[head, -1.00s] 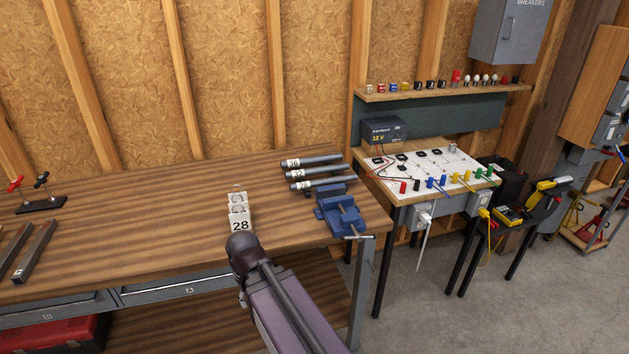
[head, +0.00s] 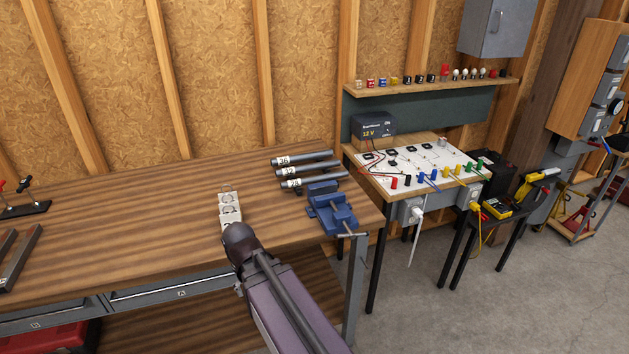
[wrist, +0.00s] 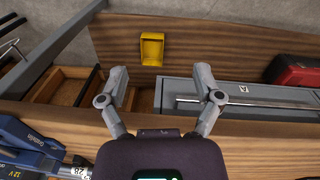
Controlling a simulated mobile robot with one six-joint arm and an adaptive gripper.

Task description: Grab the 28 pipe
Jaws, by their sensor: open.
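The 28 pipe (head: 318,182) is a grey tube with a white end label. It lies at the back right of the wooden bench (head: 150,235), nearest of three parallel pipes and just behind the blue vise (head: 331,210). In the wrist view my gripper (wrist: 160,72) is open, its two fingers wide apart with nothing between them. In the head view my arm reaches over the bench front, left of the vise and short of the pipes; the fingers do not show there. A pale block (head: 229,208) with round hollows stands just beyond my arm.
The 32 pipe (head: 318,169) and 36 pipe (head: 312,159) lie behind the 28 pipe. A grey drawer (wrist: 250,98), a yellow bin (wrist: 151,48) and a red box (wrist: 297,70) show in the wrist view.

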